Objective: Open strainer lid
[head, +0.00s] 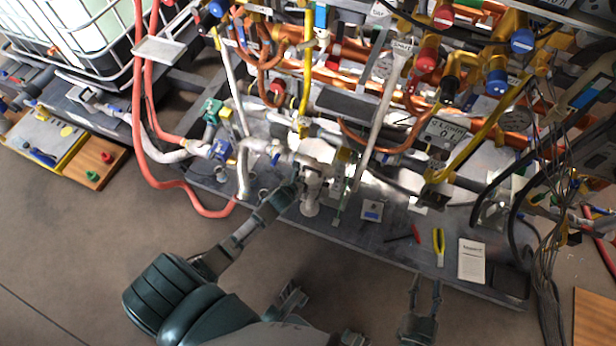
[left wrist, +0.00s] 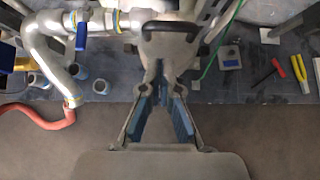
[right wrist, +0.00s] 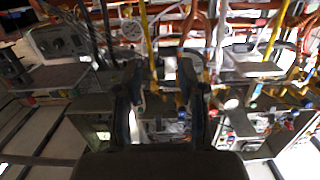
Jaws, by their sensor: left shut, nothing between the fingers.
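A pale metal strainer body (head: 311,190) stands upright at the front edge of the grey platform, below the white pipework. In the left wrist view, a grey rounded part with a dark slot or handle (left wrist: 170,28) is just beyond my fingertips; I cannot tell whether it is the lid. My left gripper (head: 294,187) is at the left side of the strainer, its fingers converging to closed tips with nothing between them. Its tips (left wrist: 160,65) hide part of the fitting, and contact is unclear. My right gripper (head: 425,279) is open and empty, in front of the platform.
A yellow-handled tool (head: 438,241), a white leaflet (head: 472,260) and a small card (head: 372,210) lie on the platform. Red hose (head: 160,184) loops at the left. Copper and yellow pipes crowd the back. Bare floor (head: 80,240) lies in front.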

